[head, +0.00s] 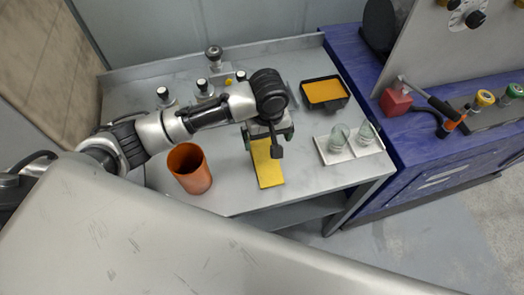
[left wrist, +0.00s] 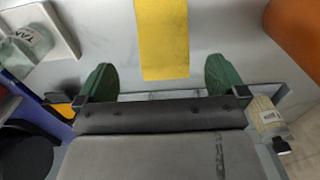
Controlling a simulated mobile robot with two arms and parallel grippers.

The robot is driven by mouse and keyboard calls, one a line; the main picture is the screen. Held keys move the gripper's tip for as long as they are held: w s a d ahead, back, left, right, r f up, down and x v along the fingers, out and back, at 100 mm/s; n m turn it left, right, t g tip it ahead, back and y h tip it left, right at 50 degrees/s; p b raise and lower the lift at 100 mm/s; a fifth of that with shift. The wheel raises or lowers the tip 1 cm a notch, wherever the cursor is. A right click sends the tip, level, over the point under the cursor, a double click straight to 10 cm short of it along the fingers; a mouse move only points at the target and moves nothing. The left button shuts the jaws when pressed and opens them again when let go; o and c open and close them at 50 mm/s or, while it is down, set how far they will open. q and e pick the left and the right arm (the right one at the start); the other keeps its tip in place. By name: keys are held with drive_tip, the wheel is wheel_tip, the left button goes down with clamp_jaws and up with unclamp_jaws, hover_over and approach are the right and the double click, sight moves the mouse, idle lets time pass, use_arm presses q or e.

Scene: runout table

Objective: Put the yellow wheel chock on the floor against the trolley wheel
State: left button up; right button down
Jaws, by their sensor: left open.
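A long yellow piece (head: 267,165) lies on the grey table; it looks like a flat strip or low wedge, and I cannot tell for certain that it is the wheel chock. It also shows in the left wrist view (left wrist: 162,38), at the top middle. My left gripper (head: 268,136) is over its far end, open and empty, with green fingertips. In the left wrist view the fingertips (left wrist: 160,80) stand apart, one to each side of the strip's line. No trolley wheel can be made out. My right gripper is not in view.
An orange cup (head: 190,168) stands left of the strip. A white tray (head: 350,154) with glass jars is to the right, a black tray (head: 325,105) with orange-yellow contents behind it. Several valve-like knobs line the back. A blue bench (head: 420,150) with tools adjoins at right.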

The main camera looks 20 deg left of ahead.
sight(265, 150)
use_arm(q)
wheel_tip(265, 150, down, 2)
drive_tip(key=shift+a+f, duration=0.2)
drive_tip(key=shift+f, duration=0.1)
wheel_tip(265, 150, down, 4)
drive_tip(key=shift+a+f+p, duration=0.1)
drive_tip(key=shift+f+p, duration=0.05)
drive_tip(key=shift+p, duration=0.55)
drive_tip(key=shift+f, duration=0.35)
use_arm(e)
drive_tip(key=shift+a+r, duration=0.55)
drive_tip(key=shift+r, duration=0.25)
use_arm(q)
drive_tip(key=shift+c, duration=0.5)
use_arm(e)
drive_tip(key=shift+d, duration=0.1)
use_arm(q)
drive_tip(key=c, duration=1)
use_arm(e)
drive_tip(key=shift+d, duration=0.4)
use_arm(q)
drive_tip(key=shift+r, duration=0.1)
